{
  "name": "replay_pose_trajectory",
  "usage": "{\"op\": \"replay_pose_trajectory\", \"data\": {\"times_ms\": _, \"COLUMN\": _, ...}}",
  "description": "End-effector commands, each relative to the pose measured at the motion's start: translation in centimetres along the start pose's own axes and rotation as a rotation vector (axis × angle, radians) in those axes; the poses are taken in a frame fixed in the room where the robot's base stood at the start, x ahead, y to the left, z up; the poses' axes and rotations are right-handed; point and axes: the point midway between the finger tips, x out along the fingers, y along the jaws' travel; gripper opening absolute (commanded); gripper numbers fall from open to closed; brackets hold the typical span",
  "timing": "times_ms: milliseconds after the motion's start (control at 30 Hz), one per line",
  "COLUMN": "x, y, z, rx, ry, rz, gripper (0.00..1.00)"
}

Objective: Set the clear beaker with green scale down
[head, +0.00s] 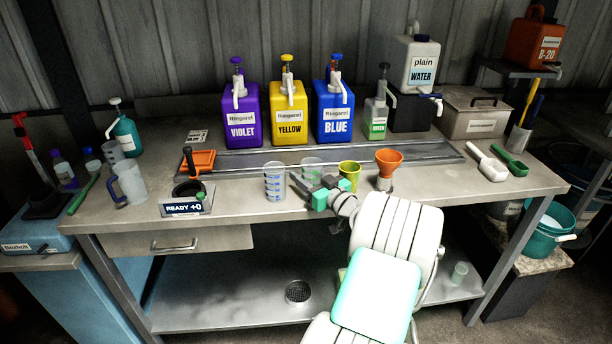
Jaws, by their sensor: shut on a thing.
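A clear beaker (312,167) shows just beyond my gripper (314,181), between the blue-scaled beaker and the yellow-green cup. My gripper is shut on it, low over the front of the bench. The gripper hides the lower part of this beaker. Its scale colour is too small to make out, and I cannot tell whether its base touches the bench (240,205). A clear beaker with blue scale (275,184) stands upright to the left, apart from my gripper.
A yellow-green cup (349,173) and an orange funnel (388,162) stand close to the right. Violet (242,115), yellow (289,112) and blue (334,112) pump containers line the back. Bare bench lies right of the funnel.

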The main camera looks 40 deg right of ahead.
Motion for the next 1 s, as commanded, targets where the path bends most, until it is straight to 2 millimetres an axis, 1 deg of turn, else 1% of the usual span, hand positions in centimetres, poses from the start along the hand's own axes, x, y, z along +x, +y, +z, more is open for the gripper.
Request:
{"op": "replay_pose_trajectory", "data": {"times_ms": 33, "x": 0.01, "y": 0.06, "z": 0.32, "rx": -0.004, "ry": 0.003, "rz": 0.000, "gripper": 0.06}}
{"op": "replay_pose_trajectory", "data": {"times_ms": 233, "x": -0.01, "y": 0.04, "z": 0.18, "rx": -0.005, "ry": 0.003, "rz": 0.000, "gripper": 0.06}}
{"op": "replay_pose_trajectory", "data": {"times_ms": 467, "x": -0.02, "y": 0.03, "z": 0.74, "rx": -0.004, "ry": 0.003, "rz": 0.000, "gripper": 0.06}}
{"op": "replay_pose_trajectory", "data": {"times_ms": 500, "x": -0.02, "y": 0.03, "z": 0.56, "rx": -0.004, "ry": 0.003, "rz": 0.000, "gripper": 0.48}}
{"op": "replay_pose_trajectory", "data": {"times_ms": 733, "x": -0.02, "y": 0.03, "z": 0.54, "rx": -0.004, "ry": 0.003, "rz": 0.000, "gripper": 0.67}}
{"op": "replay_pose_trajectory", "data": {"times_ms": 1000, "x": -0.02, "y": 0.03, "z": 0.41, "rx": -0.004, "ry": 0.003, "rz": 0.000, "gripper": 0.67}}
